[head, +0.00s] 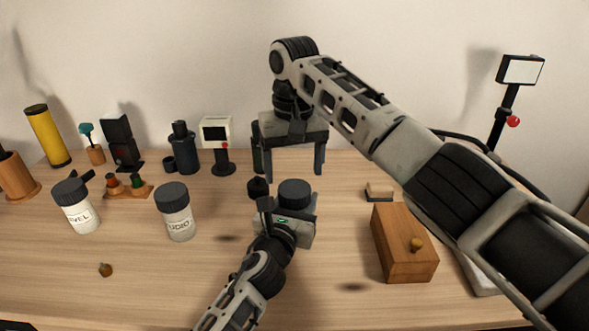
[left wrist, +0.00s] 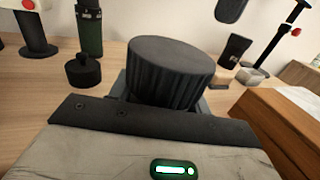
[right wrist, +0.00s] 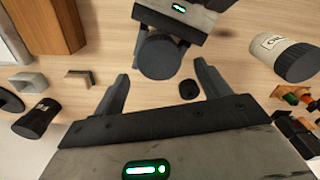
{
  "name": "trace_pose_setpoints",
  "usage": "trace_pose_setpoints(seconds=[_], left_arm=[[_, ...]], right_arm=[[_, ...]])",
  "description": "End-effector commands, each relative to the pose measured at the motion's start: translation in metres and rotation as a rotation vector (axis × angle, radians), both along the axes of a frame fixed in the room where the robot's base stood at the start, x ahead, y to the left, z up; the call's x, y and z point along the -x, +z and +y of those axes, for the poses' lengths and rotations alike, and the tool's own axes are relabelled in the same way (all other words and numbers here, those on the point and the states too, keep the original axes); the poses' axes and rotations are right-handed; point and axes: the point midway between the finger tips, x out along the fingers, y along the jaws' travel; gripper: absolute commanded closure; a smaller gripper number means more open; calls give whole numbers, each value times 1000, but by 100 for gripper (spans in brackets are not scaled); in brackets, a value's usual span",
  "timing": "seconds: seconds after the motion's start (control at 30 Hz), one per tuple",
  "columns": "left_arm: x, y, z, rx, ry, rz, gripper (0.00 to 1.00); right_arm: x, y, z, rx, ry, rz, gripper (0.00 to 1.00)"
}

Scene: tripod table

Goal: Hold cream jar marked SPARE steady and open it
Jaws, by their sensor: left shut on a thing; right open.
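A jar with a dark ribbed lid (head: 295,193) is held by my left gripper (head: 290,215) above the table. The lid fills the middle of the left wrist view (left wrist: 170,65); the jar's body and any label on it are hidden by the gripper. My right gripper (head: 291,170) is open and empty, pointing down above the lid. In the right wrist view the lid (right wrist: 160,55) lies beyond and between the open fingers, with no contact visible. Two other dark-lidded white jars stand left: one label ends in "VEL" (head: 82,217), the other in "UDIO" (head: 179,225).
Bottles, a small screen on a stand (head: 217,135) and a yellow cylinder (head: 47,135) line the back. The front left is mostly clear.

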Motion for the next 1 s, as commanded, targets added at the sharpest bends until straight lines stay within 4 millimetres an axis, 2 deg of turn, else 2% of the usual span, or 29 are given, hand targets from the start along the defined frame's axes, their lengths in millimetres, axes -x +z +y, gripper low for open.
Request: trace_pose_setpoints(seconds=[0.1,0.27,0.37,0.7,1.0], left_arm=[[0,-2,1,-2,2,3,100],[0,-2,1,-2,2,3,100],[0,-2,1,-2,2,3,100],[0,-1,1,-3,2,1,100],[0,-1,1,-3,2,1,100]], right_arm=[[-1,16,-1,3,-147,-5,25],[-1,22,-1,2,-277,0,25],[0,13,-2,4,-294,1,25],[0,-38,-2,3,-292,2,25],[0,-54,-1,2,-291,0,25]])
